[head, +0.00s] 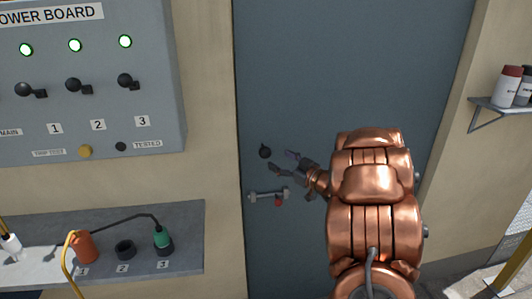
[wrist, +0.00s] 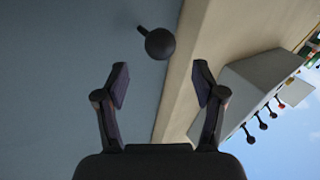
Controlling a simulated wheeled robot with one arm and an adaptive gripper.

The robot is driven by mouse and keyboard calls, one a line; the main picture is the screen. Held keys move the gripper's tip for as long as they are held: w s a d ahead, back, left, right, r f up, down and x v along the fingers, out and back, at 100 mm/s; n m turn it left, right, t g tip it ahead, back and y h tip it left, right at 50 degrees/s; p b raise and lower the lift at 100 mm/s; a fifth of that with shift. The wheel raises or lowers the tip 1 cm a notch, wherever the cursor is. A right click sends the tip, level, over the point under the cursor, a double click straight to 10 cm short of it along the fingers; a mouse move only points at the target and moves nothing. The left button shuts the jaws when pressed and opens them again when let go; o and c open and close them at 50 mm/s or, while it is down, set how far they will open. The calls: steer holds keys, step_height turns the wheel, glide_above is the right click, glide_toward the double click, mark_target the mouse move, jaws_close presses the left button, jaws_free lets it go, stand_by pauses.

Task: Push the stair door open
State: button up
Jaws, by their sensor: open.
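The stair door (head: 345,70) is a tall blue-grey panel that looks shut in its tan frame. A round black knob (head: 264,152) sits near its left edge. Below the knob is a silver slide bolt (head: 262,194) with a red piece at its right end; I cannot tell whether it is drawn. My gripper (head: 281,161) is open and empty, just right of the knob and above the bolt. In the wrist view, the knob (wrist: 159,43) shows beyond and between the spread fingertips (wrist: 161,70), apart from them. My copper arm covers the door's lower right.
A grey power board (head: 165,90) with three lit green lamps and black levers hangs left of the door. Below it, a grey shelf (head: 185,220) holds plugs, sockets and cables. At right, a small wall shelf (head: 500,105) holds bottles.

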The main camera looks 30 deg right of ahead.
mark_target(269, 154)
steer(key=w+p, duration=0.1)
steer(key=w, duration=0.2)
steer(key=w+a+p, duration=0.1)
steer(key=w, duration=0.2)
steer(key=shift+a+r, duration=0.1)
steer(key=shift+a, duration=0.05)
steer(key=shift+w+a+f, duration=0.1)
steer(key=shift+w+f, duration=0.1)
steer(key=shift+w, duration=0.5)
jaws_close()
